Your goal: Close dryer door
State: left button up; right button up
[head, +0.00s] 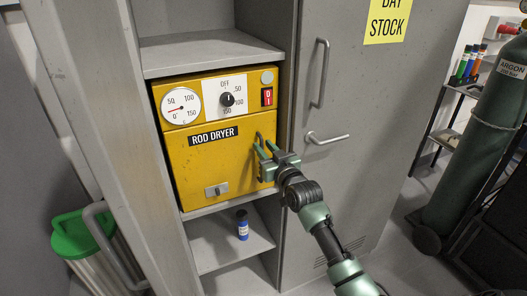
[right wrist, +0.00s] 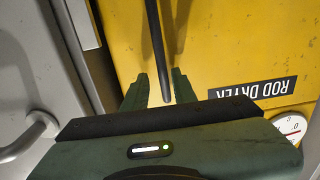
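The yellow rod dryer (head: 215,162) sits on a shelf in the grey cabinet. Its door, labelled ROD DRYER, looks flush or nearly flush with the body; I cannot tell if a small gap remains. A dark bar handle (head: 259,138) is at the door's right side and also shows in the right wrist view (right wrist: 154,35). My right gripper (head: 264,150) is at this handle. In the right wrist view its two fingers (right wrist: 156,88) are apart, with the bar between them and space beside it. A small latch (head: 216,190) is low on the door. My left gripper is out of view.
The grey cabinet door (head: 350,180) with handles stands right of the dryer. A blue bottle (head: 242,224) is on the shelf below. A green-lidded bin (head: 78,235) is at lower left, and an argon cylinder (head: 480,150) at right.

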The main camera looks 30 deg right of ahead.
jog(key=shift+w+f, duration=0.1)
jog(key=shift+f, duration=0.05)
jog(key=s+b, duration=0.1)
jog(key=s, duration=0.7)
jog(key=shift+b, duration=0.3)
jog(key=shift+w+a, duration=0.1)
